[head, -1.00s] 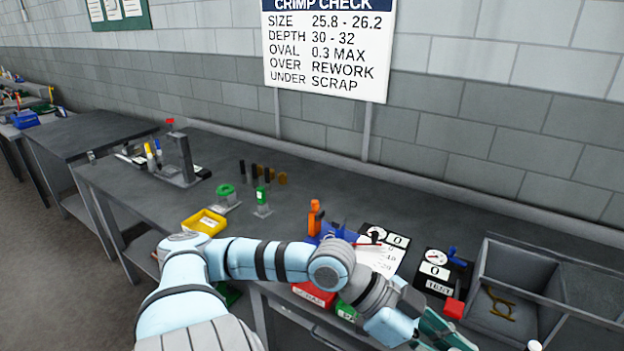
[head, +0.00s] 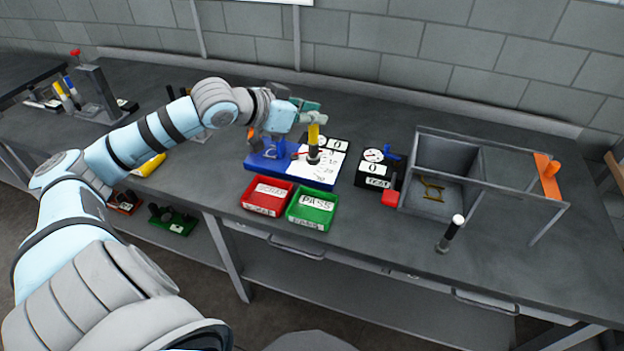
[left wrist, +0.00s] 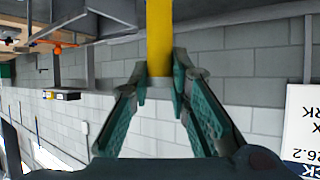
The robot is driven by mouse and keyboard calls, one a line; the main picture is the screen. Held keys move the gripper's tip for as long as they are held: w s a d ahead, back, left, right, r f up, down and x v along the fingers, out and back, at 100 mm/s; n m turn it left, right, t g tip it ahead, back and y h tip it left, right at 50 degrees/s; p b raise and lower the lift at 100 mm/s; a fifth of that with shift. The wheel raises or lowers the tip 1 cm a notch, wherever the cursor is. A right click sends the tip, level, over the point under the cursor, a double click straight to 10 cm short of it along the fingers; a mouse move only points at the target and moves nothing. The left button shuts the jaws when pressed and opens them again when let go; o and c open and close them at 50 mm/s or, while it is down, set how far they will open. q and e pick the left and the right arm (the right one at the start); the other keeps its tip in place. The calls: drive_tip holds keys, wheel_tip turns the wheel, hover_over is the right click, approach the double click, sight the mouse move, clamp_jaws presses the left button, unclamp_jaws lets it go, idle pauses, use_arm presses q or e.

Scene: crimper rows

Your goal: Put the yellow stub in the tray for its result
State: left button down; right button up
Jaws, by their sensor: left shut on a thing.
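My left gripper (head: 306,112) is shut on the yellow stub (head: 313,135), which hangs upright with a dark lower end over the white card on the blue base (head: 262,163). I cannot tell whether it touches the card. The left wrist view shows the green fingers (left wrist: 160,88) gripping the yellow shaft (left wrist: 158,40) from both sides. The red SCRAP tray (head: 247,205) and green PASS tray (head: 292,214) stand in front of the base. My right gripper is out of view.
A black TEST gauge (head: 372,183) with a dial stands right of the card. Further right is a grey divided bin (head: 430,206) holding a yellow-brown piece. A dark rod with a white tip (head: 452,232) stands in front of the bin.

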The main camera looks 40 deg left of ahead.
use_arm(q)
wheel_tip(320, 180, down, 18)
drive_tip(key=b, duration=0.2)
drive_tip(key=shift+f, duration=0.25)
drive_tip(key=c, duration=1.5)
unclamp_jaws()
drive_tip(key=shift+d, duration=0.1)
drive_tip(key=shift+r, duration=0.1)
